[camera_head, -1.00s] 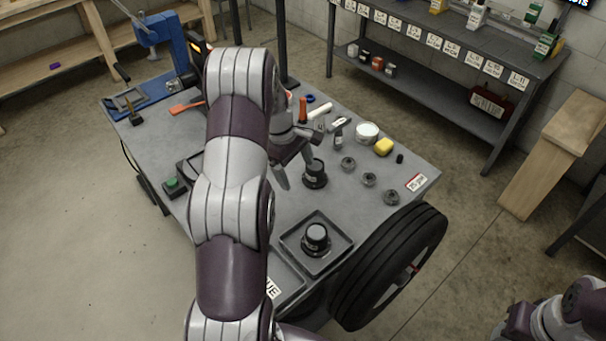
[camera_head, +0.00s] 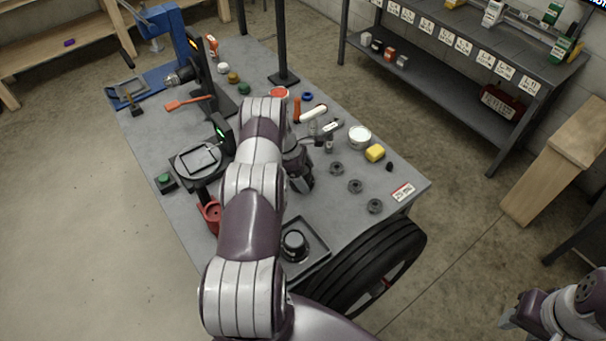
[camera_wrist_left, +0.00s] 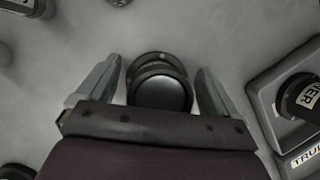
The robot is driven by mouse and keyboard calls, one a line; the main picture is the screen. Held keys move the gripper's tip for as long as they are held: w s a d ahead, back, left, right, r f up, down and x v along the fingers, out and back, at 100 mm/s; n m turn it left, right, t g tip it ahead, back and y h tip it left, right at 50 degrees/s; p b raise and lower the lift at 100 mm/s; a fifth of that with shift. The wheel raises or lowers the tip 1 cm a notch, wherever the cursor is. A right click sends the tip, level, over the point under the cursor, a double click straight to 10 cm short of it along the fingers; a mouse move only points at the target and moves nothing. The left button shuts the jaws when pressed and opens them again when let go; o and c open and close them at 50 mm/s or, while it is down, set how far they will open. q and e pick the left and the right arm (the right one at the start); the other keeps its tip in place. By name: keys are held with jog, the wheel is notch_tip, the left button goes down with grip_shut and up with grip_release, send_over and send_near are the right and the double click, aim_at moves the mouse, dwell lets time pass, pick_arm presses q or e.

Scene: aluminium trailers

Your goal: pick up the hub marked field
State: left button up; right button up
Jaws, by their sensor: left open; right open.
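In the left wrist view a black round hub (camera_wrist_left: 160,90) stands on the grey table between the two fingers of my left gripper (camera_wrist_left: 157,82). The fingers are open, one on each side, with a gap visible to the hub. No marking can be read on it from here. In the head view my left gripper (camera_head: 298,168) is low over the table and mostly hides this hub. Another black hub (camera_head: 295,244) stands in a square tray (camera_head: 322,251); in the wrist view that hub (camera_wrist_left: 300,97) has a label ending in "NER".
A tire (camera_head: 375,262) stands at the table's near edge. A black scale-like device (camera_head: 200,160) is to the left. The tray (camera_wrist_left: 262,98) is close beside the right finger.

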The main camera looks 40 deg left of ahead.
pick_arm(q)
jog(key=shift+s+a, duration=0.1)
jog(key=shift+a, duration=0.05)
jog(key=shift+c, duration=0.2)
jog(key=shift+s, duration=0.15)
jog(key=c, duration=1.5)
jog(key=shift+w+r, duration=0.1)
jog(key=shift+w, duration=0.1)
jog(key=shift+c, duration=0.8)
